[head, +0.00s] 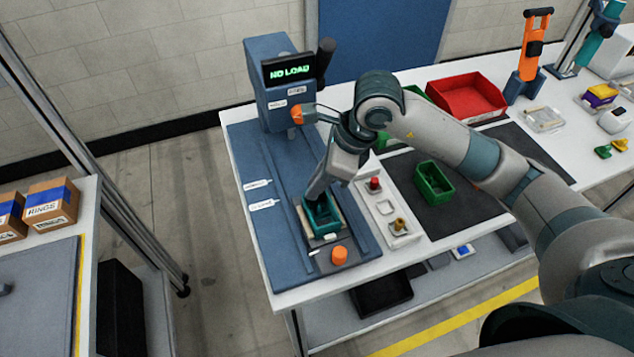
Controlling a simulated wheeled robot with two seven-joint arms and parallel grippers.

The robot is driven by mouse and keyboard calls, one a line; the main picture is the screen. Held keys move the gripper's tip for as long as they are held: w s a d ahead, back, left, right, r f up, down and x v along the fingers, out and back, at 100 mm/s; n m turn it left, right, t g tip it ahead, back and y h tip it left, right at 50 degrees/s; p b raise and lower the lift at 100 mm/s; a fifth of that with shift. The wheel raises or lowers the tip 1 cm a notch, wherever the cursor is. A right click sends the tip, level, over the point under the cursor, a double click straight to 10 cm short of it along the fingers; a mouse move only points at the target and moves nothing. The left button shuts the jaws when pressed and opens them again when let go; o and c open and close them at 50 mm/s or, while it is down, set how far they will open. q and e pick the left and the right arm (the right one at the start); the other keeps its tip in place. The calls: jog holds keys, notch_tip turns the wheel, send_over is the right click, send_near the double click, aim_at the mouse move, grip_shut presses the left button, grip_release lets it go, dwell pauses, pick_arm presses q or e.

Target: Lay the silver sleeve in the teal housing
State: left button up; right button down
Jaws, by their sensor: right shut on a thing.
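My left gripper is not in view.
The press head (270,90) with its "NO LOAD" display stands behind. An orange knob (339,255) sits in front of the housing. A white button panel (385,207) and a green bin (434,183) are at the right. A red bin (467,98) stands farther back.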

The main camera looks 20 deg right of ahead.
jog(key=shift+s+f, duration=0.25)
jog(key=shift+f, duration=0.2)
dwell(0.3)
jog(key=c, duration=2)
grip_release()
jog(key=shift+r, duration=0.15)
jog(key=shift+w+d+r+p, duration=0.15)
jog(key=shift+w+r+p, duration=0.15)
jog(key=shift+r, duration=1.1)
jog(key=o, duration=0.5)
jog(key=shift+o, duration=0.2)
